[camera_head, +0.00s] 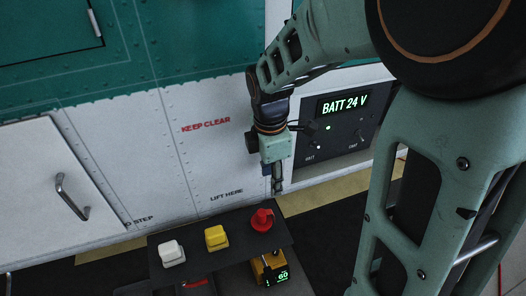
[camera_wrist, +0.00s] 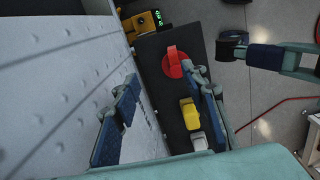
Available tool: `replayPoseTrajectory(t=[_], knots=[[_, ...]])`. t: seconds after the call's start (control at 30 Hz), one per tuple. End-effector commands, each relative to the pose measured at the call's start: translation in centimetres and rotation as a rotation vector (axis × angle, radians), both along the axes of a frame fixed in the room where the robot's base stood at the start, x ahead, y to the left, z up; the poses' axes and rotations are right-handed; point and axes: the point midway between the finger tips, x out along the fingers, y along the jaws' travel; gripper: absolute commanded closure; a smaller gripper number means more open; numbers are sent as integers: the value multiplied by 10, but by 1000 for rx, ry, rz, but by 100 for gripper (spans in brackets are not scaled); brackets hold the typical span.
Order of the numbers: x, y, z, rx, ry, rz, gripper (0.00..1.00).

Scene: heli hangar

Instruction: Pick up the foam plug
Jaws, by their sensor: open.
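A red round piece with a raised grip, which looks like the foam plug (camera_head: 262,220), sits at the right end of a dark shelf (camera_head: 222,262). In the wrist view the red plug (camera_wrist: 173,64) lies beyond the fingertips, nearer the right finger, which partly overlaps its edge. My gripper (camera_head: 277,186) points down, above and slightly right of the plug, close to the white panel wall. In the wrist view my gripper (camera_wrist: 160,85) is open, with its fingers wide apart and nothing between them.
A yellow block (camera_head: 216,238) and a white block (camera_head: 172,253) stand left of the plug. A yellow device with a green display (camera_head: 270,268) sits lower down. The riveted wall (camera_head: 150,150) and a battery panel (camera_head: 343,125) are close behind.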

Motion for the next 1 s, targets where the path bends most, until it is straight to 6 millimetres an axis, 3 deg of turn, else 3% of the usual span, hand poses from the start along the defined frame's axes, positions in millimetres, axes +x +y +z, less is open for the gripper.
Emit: replayPoseTrajectory(t=[0.1,0.2,0.5,0.73,1.0], knots=[[-20,22,-12,24,52,125,60],[-27,30,-19,34,68,172,60],[-29,32,-65,34,72,180,60],[-29,32,-82,34,71,178,60],[-29,33,-119,34,70,177,60]])
